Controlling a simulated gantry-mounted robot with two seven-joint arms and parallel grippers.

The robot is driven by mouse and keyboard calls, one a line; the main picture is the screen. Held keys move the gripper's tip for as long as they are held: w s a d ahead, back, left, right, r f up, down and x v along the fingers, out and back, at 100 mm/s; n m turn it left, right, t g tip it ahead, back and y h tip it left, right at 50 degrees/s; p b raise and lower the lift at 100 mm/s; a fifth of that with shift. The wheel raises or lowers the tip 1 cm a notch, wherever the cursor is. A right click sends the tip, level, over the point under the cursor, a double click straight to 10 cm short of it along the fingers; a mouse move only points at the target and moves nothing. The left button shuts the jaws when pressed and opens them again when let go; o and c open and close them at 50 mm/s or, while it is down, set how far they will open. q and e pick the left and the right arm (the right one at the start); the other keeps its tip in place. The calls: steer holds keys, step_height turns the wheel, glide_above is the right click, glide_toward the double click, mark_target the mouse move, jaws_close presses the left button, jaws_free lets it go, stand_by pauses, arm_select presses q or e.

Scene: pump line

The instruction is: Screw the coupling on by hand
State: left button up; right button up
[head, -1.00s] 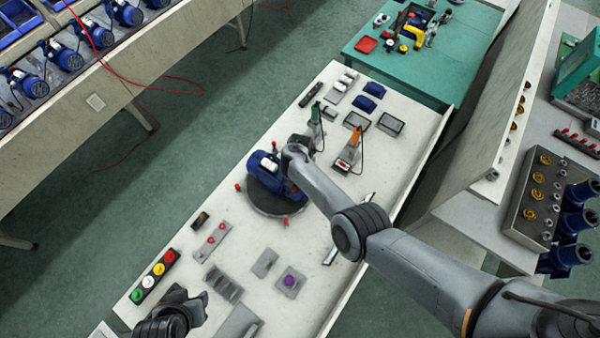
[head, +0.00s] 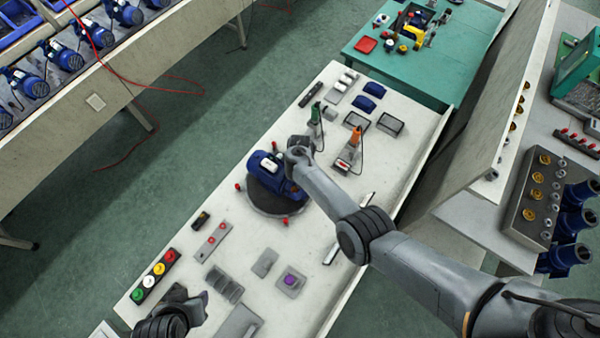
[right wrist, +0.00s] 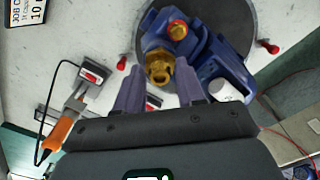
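A blue pump (head: 265,170) sits on a dark round turntable (head: 272,205) on the white bench. In the right wrist view the pump (right wrist: 215,70) carries a brass fitting (right wrist: 160,68), which looks like the coupling, and a red-topped brass port (right wrist: 178,30). My right gripper (right wrist: 159,75) is at the pump with its two fingers apart. The brass fitting shows between and just beyond the fingertips; I see no clear contact. In the head view my right wrist hides this spot. My left gripper (head: 185,300) is low over the bench's near left end; its finger gap is unclear.
An orange-handled tool (head: 354,140) and a green-handled tool (head: 316,115) stand close beyond my right wrist. A button box (head: 155,275), grey trays and a plate with a purple part (head: 290,281) lie nearer.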

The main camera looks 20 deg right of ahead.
jaws_close()
steer(key=shift+m, duration=1.7)
steer(key=shift+b, duration=0.3)
steer(key=shift+m, duration=0.6)
steer(key=o, duration=0.6)
jaws_free()
steer(key=shift+r+p, duration=0.3)
steer(key=shift+r, duration=2.7)
